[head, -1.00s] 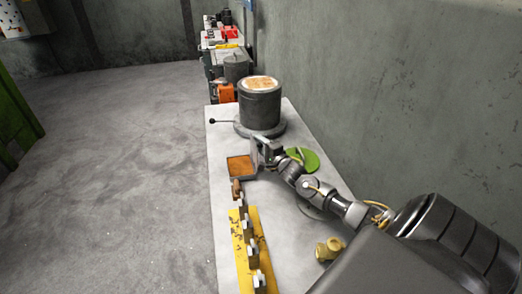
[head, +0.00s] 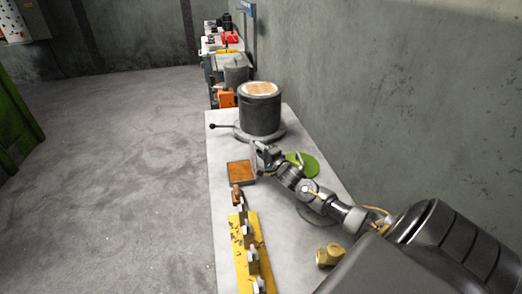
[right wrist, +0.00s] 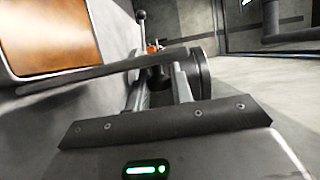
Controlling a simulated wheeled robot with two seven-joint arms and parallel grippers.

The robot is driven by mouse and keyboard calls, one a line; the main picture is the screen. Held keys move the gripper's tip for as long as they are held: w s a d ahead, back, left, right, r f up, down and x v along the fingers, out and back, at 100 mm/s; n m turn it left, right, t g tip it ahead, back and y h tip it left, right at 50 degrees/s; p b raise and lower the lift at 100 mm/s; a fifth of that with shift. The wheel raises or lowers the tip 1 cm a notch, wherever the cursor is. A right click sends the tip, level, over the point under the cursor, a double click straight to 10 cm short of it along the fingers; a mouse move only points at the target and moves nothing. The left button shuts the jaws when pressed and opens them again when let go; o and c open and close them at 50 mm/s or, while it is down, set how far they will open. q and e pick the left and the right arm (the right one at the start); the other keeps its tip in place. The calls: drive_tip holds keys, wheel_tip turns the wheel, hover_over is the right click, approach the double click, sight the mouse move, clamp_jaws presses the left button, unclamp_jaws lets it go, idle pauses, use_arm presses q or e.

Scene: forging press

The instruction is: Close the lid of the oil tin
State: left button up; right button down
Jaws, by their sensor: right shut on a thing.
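The oil tin (head: 240,173) is a low square box with orange-brown contents, on the grey bench left of my right gripper. Its lid (head: 253,160) stands up steeply along the tin's right edge, seen nearly edge-on. My right gripper (head: 263,153) is at the lid. In the right wrist view, the lid (right wrist: 95,73) is a thin grey plate running between the fingers of my right gripper (right wrist: 157,88), which are shut on it. The tin's orange-brown inside (right wrist: 50,35) shows at upper left, uncovered. My left gripper is in neither view.
A dark round pot (head: 260,112) on a wide base stands behind the tin, with a ball-ended lever (head: 225,126) to its left. A green disc (head: 305,164) lies right of the gripper. A yellow rack (head: 247,255) and brass fitting (head: 330,255) are nearer; a wall bounds the right.

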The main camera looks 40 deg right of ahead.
drive_tip(key=shift+w+a+r+n+g+p, duration=0.3)
drive_tip(key=shift+a+r+n+g+p, duration=0.3)
drive_tip(key=shift+p, duration=0.55)
drive_tip(key=shift+w+a+f+n+p, duration=0.15)
drive_tip(key=shift+w+a+n+p, duration=0.1)
drive_tip(key=shift+a+n+p, duration=0.4)
drive_tip(key=shift+w+a+f+n+g+p, duration=0.15)
drive_tip(key=shift+w+a+n+g+p, duration=0.35)
drive_tip(key=shift+n+p, duration=0.3)
drive_tip(key=shift+w+a+f+h, duration=0.15)
drive_tip(key=shift+a+f+h, duration=0.1)
drive_tip(key=shift+a+h, duration=0.2)
drive_tip(key=shift+a, duration=0.15)
